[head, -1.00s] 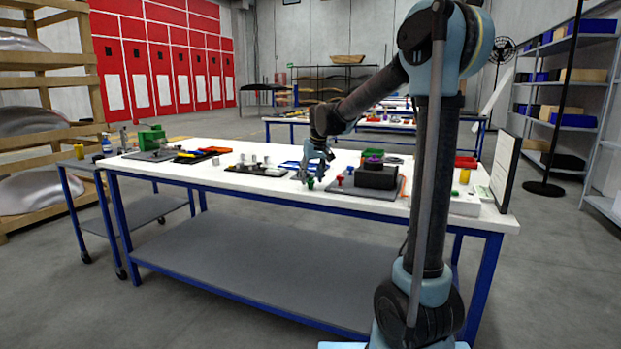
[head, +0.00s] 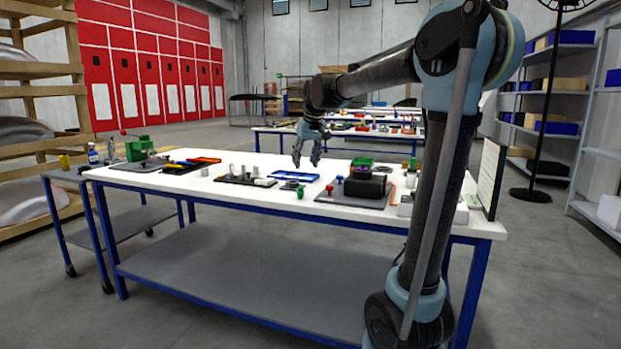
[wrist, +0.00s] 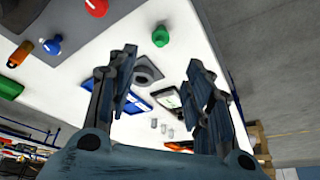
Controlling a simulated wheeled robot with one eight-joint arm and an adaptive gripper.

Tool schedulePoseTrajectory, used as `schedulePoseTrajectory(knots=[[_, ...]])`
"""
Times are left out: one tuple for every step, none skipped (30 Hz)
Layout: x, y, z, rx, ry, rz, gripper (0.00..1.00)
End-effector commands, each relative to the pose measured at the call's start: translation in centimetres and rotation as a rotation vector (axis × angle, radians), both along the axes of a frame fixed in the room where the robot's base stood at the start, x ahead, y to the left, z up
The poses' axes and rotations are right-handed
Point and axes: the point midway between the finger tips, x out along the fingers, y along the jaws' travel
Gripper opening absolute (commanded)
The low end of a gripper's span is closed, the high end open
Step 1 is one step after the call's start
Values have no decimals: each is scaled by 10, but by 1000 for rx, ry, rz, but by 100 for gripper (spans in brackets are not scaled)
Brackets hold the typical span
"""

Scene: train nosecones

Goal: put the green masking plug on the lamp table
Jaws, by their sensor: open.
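The green masking plug (head: 300,191) stands near the front edge of the white workbench (head: 240,204). In the wrist view the plug (wrist: 160,37) shows beyond my fingertips on the bare white top, apart from them. My gripper (head: 307,163) is in the air above the bench, pointing down, empty. In the wrist view its fingers (wrist: 160,70) are spread wide with nothing between them. I cannot tell which table is the lamp table; other tables (head: 345,133) stand behind the bench.
A red plug (head: 328,189) and a blue plug (head: 340,179) lie right of the green one, by a dark block (head: 366,186) on a grey mat. A blue tray (head: 295,176) and a black tray (head: 244,181) lie nearby. An upright panel (head: 488,178) stands at the bench's right end.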

Motion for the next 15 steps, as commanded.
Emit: schedulePoseTrajectory(knots=[[-1, 0, 1, 0, 0, 0, 47], [-1, 0, 2, 0, 0, 0, 47], [-1, -1, 2, 0, 0, 0, 47], [-2, -2, 2, -1, 0, -1, 47], [-3, -3, 1, 0, 1, -3, 47], [-7, -7, 0, -1, 3, -8, 47], [-10, -11, -2, -3, 5, -12, 47], [-15, -16, -4, -3, 6, -17, 47], [-23, -24, -7, -5, 10, -27, 47], [-31, -32, -10, -8, 14, -36, 47], [-39, -40, -14, -10, 17, -46, 47], [-51, -51, -20, -12, 23, -60, 47], [-61, -60, -25, -15, 29, -70, 47], [-71, -69, -30, -16, 33, -82, 47], [-84, -80, -37, -20, 39, -96, 47]])
